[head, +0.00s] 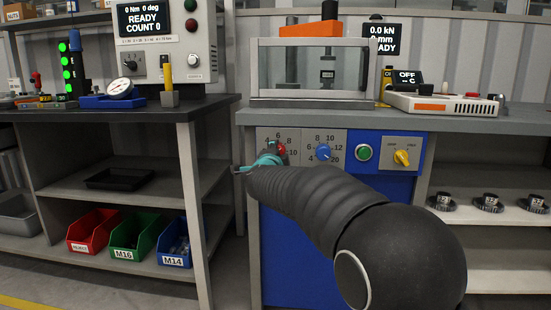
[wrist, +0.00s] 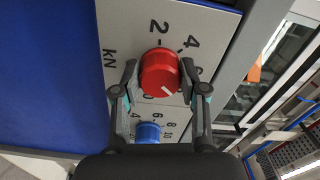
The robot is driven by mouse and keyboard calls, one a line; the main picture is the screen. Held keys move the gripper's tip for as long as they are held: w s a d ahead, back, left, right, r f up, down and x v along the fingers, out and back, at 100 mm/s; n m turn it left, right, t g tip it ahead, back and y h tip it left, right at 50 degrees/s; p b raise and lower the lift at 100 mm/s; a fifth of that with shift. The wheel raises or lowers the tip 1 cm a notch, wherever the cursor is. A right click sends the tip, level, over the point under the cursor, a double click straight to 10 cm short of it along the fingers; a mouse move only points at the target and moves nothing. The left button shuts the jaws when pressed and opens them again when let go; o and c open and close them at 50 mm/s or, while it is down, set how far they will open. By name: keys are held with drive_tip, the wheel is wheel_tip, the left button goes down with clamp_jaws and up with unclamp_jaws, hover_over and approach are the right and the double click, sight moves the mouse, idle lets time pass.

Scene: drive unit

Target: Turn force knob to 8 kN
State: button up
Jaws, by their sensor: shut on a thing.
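The red force knob (wrist: 160,72) sits on a pale panel marked kN, between the two fingers of my gripper (wrist: 160,82). The fingers are shut on its sides. Its white pointer line slants to the lower right in the wrist view, toward the 8 side of the scale. The 2 and 4 are clear, the 6 is partly covered, and the 8 mark is hidden by a finger. In the head view the red knob (head: 281,149) shows only partly behind my teal gripper (head: 264,162).
A blue knob (head: 323,152) is close beside the red one, with a green button (head: 364,152) and yellow switch (head: 402,157) further right. A glass-fronted press enclosure (head: 312,68) stands above; its display (head: 383,38) reads 0.0 kN. A dark bench (head: 100,108) is at left.

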drive_tip(key=shift+m, duration=0.8)
drive_tip(key=o, duration=1.1)
drive_tip(key=shift+o, duration=0.2)
drive_tip(key=s, duration=1.2)
drive_tip(key=shift+a, duration=0.2)
